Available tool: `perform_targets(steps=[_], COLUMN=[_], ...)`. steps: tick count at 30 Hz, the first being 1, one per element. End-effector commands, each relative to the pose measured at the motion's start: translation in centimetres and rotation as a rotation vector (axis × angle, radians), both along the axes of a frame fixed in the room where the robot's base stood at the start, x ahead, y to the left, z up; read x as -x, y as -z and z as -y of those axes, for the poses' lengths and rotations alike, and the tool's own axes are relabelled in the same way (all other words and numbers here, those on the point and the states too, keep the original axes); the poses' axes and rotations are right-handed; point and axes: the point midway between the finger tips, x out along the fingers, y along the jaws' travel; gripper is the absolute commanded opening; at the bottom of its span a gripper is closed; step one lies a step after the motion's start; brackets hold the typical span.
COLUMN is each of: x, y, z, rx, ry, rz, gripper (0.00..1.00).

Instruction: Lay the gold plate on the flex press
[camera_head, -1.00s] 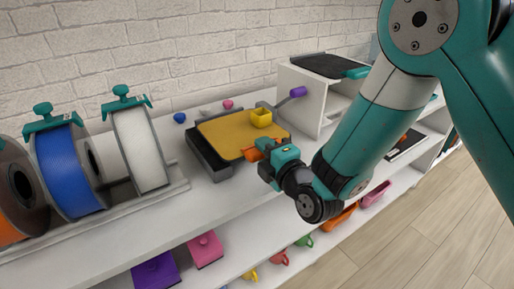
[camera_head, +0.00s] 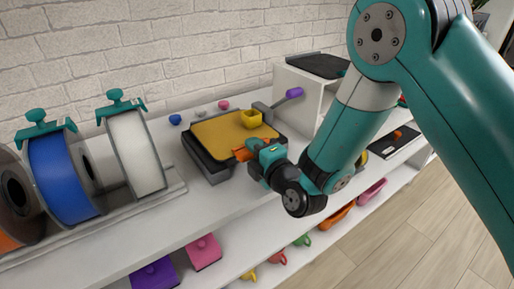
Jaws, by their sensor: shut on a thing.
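The gold plate (camera_head: 223,136) is a flat square sheet with a small yellow cup-like print (camera_head: 251,118) standing on it. It lies over the dark flex press (camera_head: 207,165), which sits on the white shelf top and has a lever with a purple knob (camera_head: 294,93) at its back right. The plate looks roughly lined up with the press; I cannot tell whether it rests fully on it. My gripper (camera_head: 246,152) is shut on the plate's front right edge, with orange fingertips there. The plate's gripped corner is partly hidden by the fingers.
Spools, one blue (camera_head: 63,172) and one white (camera_head: 138,151), stand in a rack at left. A white box-shaped stand (camera_head: 297,95) with a dark plate on top is behind right. Small blue, grey and pink pieces lie behind the press. Free shelf lies before the press.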

Motion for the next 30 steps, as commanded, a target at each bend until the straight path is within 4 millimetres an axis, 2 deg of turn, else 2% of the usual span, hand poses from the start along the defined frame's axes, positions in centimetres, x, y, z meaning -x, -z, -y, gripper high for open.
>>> perform_targets(steps=[5, 6, 9, 15, 17, 22, 30], x=[-0.06, -0.07, -0.09, -0.1, -0.08, -0.08, -0.08], y=[-0.19, -0.2, -0.19, -0.14, -0.05, -0.06, 0.0], z=[-0.2, -0.2, -0.09, 0.12, 0.15, 0.16, 0.18], rx=[-0.004, -0.004, -0.005, -0.002, -0.001, -0.001, -0.001], ry=[-0.004, -0.004, -0.002, 0.001, 0.001, 0.002, 0.002], rz=[0.003, 0.003, 0.003, 0.002, 0.0, 0.0, 0.0], gripper=[0.0, 0.26, 0.49, 0.51, 0.62, 1.0, 1.0])
